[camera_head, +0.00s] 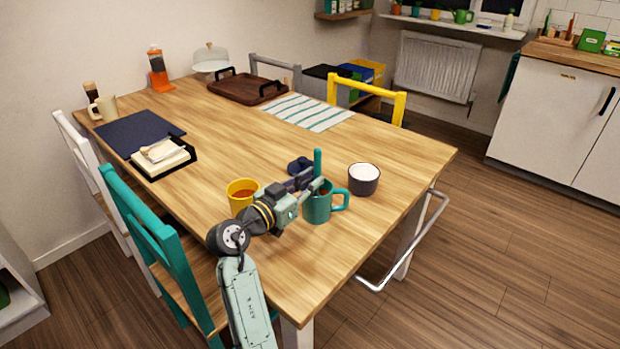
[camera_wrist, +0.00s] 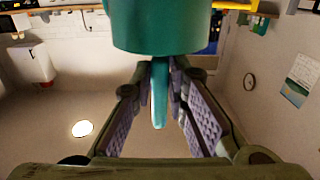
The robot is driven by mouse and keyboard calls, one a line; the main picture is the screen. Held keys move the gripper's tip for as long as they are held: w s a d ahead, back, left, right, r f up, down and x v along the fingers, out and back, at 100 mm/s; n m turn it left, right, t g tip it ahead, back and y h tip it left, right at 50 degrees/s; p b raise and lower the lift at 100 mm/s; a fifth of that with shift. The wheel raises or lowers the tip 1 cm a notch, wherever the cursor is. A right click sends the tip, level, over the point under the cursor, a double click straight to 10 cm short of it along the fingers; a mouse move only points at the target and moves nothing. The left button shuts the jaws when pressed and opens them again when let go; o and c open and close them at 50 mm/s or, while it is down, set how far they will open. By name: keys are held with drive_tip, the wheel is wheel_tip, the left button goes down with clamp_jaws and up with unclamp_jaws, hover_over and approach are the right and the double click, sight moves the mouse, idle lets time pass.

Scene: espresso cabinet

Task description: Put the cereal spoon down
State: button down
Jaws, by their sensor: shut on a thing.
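The teal cereal spoon (camera_head: 317,162) stands upright, its handle showing above the teal mug (camera_head: 316,211) near the table's front right. My gripper (camera_head: 310,185) is shut on the spoon just above the mug's rim. In the wrist view the spoon (camera_wrist: 159,95) runs between the finger pads of my gripper (camera_wrist: 163,82), and the mug (camera_wrist: 160,28) fills the top middle. The spoon's lower end is hidden by the mug; I cannot tell whether it touches the bottom. The wooden table (camera_head: 390,155) is beneath.
A yellow cup (camera_head: 240,193) stands left of my gripper and a dark cup with white contents (camera_head: 364,179) right of the mug. A dark blue object (camera_head: 299,165) is behind the gripper. A striped mat (camera_head: 308,112) lies farther back. The table's right front is clear.

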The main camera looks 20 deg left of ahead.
drive_tip(key=c, duration=1.5)
unclamp_jaws()
drive_tip(key=b+v, duration=0.2)
drive_tip(key=v, duration=0.8)
drive_tip(key=shift+b, duration=0.35)
